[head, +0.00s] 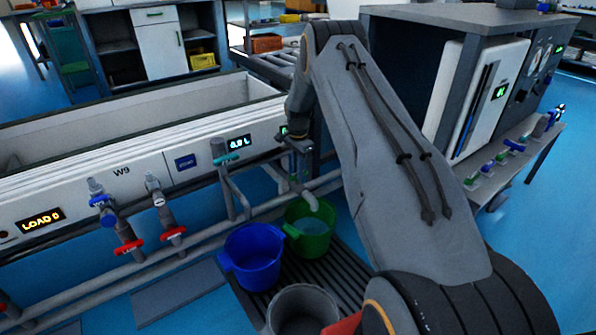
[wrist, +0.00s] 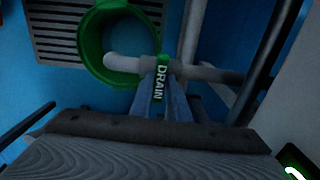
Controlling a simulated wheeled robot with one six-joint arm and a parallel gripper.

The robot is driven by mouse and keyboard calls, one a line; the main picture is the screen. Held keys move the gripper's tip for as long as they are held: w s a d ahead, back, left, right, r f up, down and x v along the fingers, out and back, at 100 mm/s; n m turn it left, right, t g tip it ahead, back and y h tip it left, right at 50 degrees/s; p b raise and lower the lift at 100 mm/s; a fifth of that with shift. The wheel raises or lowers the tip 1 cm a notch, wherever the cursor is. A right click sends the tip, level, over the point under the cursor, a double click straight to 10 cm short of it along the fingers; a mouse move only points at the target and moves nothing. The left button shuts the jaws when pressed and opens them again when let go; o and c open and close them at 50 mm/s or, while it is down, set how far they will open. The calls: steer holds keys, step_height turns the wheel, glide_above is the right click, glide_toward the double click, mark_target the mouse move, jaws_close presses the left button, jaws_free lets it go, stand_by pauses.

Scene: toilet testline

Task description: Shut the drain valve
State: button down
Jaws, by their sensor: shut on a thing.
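The drain valve's handle (wrist: 160,80) is a narrow green lever marked DRAIN. In the wrist view it lies across the pale drain pipe (wrist: 200,72). My gripper (wrist: 165,85) is shut on this handle, with a finger on each side of it. In the head view my gripper (head: 297,150) is at the tank's front, above the curved drain spout (head: 312,195), and my arm hides part of the valve. The spout ends over a green bucket (head: 310,246) with liquid in it. I cannot tell whether liquid is flowing.
A blue bucket (head: 254,262) and a grey bucket (head: 302,303) stand near the green one on a floor grate (head: 345,262). Red-handled valves (head: 130,247) and a teal-handled valve (head: 230,158) are to the left along the tank (head: 120,160). A cabinet (head: 480,90) stands at right.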

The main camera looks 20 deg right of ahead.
steer(key=c, duration=1.7)
jaws_free()
steer(key=shift+r, duration=0.1)
step_height(320, 180, up, 7)
steer(key=shift+r+p, duration=0.2)
steer(key=shift+p, duration=0.85)
steer(key=shift+r, duration=0.1)
